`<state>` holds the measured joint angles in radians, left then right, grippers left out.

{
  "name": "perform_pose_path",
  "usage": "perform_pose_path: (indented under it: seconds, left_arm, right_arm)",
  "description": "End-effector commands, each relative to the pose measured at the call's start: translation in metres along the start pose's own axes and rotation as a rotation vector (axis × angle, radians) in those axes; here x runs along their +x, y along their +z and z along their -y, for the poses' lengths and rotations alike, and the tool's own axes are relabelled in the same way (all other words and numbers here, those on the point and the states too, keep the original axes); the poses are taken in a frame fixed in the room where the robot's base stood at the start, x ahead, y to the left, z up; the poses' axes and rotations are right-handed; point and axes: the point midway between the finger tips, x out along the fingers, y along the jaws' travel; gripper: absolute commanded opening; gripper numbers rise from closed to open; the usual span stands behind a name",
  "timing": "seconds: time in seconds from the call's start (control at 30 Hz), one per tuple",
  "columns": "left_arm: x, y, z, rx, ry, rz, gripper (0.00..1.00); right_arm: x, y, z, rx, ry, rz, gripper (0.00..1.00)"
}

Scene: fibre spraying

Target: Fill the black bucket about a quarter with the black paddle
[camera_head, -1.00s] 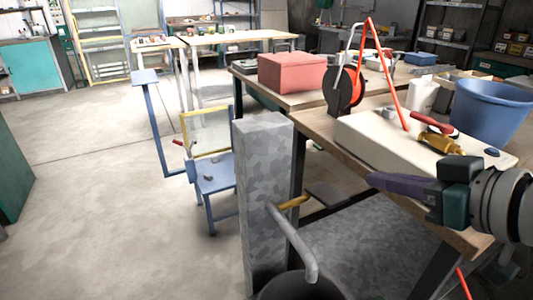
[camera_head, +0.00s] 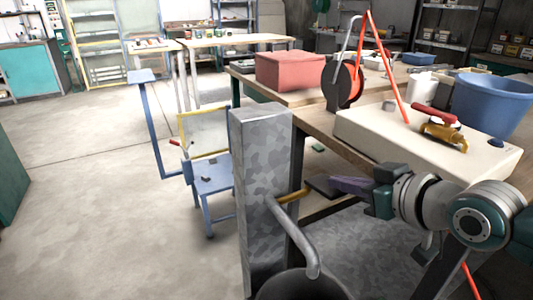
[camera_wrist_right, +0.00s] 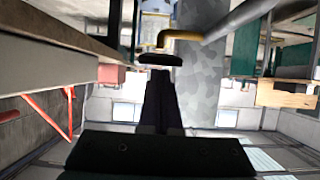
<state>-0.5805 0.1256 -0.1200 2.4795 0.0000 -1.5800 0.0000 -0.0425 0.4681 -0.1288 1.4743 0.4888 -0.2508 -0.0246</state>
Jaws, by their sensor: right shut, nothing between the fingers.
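The black paddle (camera_head: 319,188) sits at the end of a yellow bent rod on the side of a grey mottled post (camera_head: 262,170). It also shows in the right wrist view (camera_wrist_right: 158,59), just beyond the fingertips. The black bucket (camera_head: 300,285) stands below the grey spout, cut off by the bottom edge; its inside looks dark and I cannot tell its contents. My right gripper (camera_head: 336,184) is shut and empty, its purple fingers pointing left at the paddle. In the right wrist view the fingers (camera_wrist_right: 161,84) lie together. Contact with the paddle cannot be told. My left gripper is not in view.
A wooden workbench (camera_head: 318,126) beside the post carries a cream slab (camera_head: 395,131), a blue tub (camera_head: 490,105), a red box (camera_head: 290,71) and a reel. A blue chair-like stand (camera_head: 212,177) is left of the post. The floor at left is clear.

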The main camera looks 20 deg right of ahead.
Motion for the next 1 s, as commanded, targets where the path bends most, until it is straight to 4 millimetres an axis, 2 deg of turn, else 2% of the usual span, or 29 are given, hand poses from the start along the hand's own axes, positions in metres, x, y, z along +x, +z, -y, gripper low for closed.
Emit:
perform_pose_path:
  seconds: [0.17, 0.27, 0.5, 0.67, 0.8, 1.0]
  left_arm:
    - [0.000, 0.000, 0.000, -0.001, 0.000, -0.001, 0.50]
    - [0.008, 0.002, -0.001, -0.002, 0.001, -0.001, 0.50]
    - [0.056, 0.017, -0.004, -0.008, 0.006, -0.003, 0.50]
    - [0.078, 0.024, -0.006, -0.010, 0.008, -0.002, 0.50]
    - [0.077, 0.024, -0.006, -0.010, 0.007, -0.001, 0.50]
    - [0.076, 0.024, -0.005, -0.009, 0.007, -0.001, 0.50]
  right_arm:
    - [0.000, 0.000, 0.000, 0.000, 0.000, 0.000, 0.00]
    - [0.002, 0.006, 0.000, 0.000, 0.000, -0.020, 0.00]
    - [0.007, 0.027, 0.000, 0.000, 0.000, -0.208, 0.00]
    - [0.005, 0.031, 0.000, 0.000, 0.000, -0.318, 0.00]
    - [0.006, 0.039, 0.000, -0.001, 0.000, -0.326, 0.00]
    - [0.007, 0.041, 0.000, 0.000, 0.000, -0.323, 0.00]
